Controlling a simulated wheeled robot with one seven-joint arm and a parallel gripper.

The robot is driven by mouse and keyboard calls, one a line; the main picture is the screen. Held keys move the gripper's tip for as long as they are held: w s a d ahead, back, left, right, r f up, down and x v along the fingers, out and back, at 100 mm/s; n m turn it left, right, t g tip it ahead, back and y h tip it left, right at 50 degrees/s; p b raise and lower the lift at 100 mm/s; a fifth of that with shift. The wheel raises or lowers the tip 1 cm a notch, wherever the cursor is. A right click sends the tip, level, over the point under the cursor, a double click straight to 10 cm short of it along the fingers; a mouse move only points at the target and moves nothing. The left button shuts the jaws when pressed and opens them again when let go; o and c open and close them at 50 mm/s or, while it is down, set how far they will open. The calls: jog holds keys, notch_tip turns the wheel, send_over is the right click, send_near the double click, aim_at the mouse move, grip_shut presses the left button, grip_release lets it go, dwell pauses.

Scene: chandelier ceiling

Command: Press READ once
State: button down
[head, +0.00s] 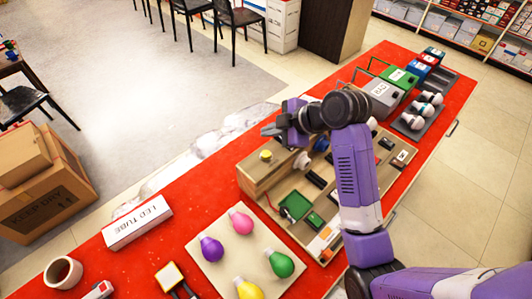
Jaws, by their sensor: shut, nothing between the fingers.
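A tan wooden test board (283,183) lies on the red table, with a raised wooden block at its left end. A yellow round button (266,155) sits on that block. Small black parts and a green square plate (295,206) lie on the board. No READ lettering is legible; a small pale label (402,156) at the board's right is too small to read. My gripper (270,129) is shut and empty, above the board's far left part, up and slightly right of the yellow button and apart from it. My purple arm hides the board's middle and right.
A white LED TUBE box (137,222) and a brown mug (62,272) are at left. Green and grey cases (384,97) and a dark bulb tray (413,132) fill the far right.

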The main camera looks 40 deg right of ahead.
aim_at(269, 155)
jog(key=shift+f+b, duration=1.95)
jog(key=shift+f, duration=1.15)
jog(key=shift+f, duration=0.1)
jog(key=shift+f, duration=0.35)
jog(key=shift+f+b, duration=0.45)
dwell(0.4)
jog(key=shift+r+p, duration=0.85)
jog(key=shift+r, duration=0.05)
notch_tip(269, 155, up, 5)
jog(key=p, duration=0.4)
